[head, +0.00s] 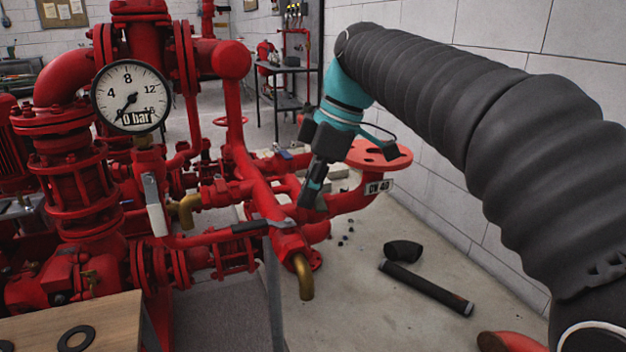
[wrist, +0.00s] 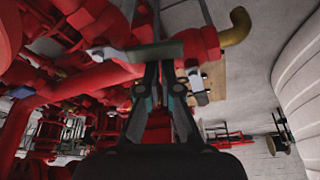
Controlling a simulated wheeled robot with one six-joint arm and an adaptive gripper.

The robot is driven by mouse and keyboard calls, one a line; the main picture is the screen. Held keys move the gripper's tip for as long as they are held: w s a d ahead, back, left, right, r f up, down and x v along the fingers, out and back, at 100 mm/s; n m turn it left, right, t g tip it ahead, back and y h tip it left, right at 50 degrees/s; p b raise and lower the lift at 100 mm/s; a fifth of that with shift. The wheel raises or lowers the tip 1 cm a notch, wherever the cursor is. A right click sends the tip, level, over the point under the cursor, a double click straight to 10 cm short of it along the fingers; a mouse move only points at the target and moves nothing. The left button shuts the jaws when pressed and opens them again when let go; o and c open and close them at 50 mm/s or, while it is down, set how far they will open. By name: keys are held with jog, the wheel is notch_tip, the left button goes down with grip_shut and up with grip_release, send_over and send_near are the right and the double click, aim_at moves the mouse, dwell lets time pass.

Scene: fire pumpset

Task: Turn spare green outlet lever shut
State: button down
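A lever (head: 250,227) with a dark grip lies nearly level on a red valve (head: 290,243) that has a brass elbow outlet (head: 303,278) below it. In the wrist view the lever (wrist: 148,53) looks grey-green and runs leftward from the red valve body (wrist: 203,45), with the brass elbow (wrist: 238,25) beyond. My gripper (head: 308,196) points down, above and slightly right of this valve. In the wrist view my gripper's fingertips (wrist: 161,68) are close together, just short of the lever in the picture. Contact cannot be told. Nothing shows held between the fingers.
Another pale lever (head: 153,205) hangs below the pressure gauge (head: 130,97), which reads 0 bar. Red pipes crowd the left. A flange (head: 378,154) stands behind my gripper. A black pipe (head: 427,288) lies on the floor at right. A wooden board (head: 75,325) is at front left.

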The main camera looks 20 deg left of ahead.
jog(key=shift+w+d+p, duration=0.3)
jog(key=shift+w+d, duration=0.05)
jog(key=shift+d, duration=0.4)
dwell(0.3)
jog(key=s+a, duration=0.1)
jog(key=s+a+r+p, duration=0.1)
jog(key=s+a, duration=0.1)
jog(key=shift+a, duration=0.15)
jog(key=w+v, duration=0.1)
jog(key=v, duration=0.8)
jog(key=shift+w+p, duration=0.15)
jog(key=shift+p, duration=0.15)
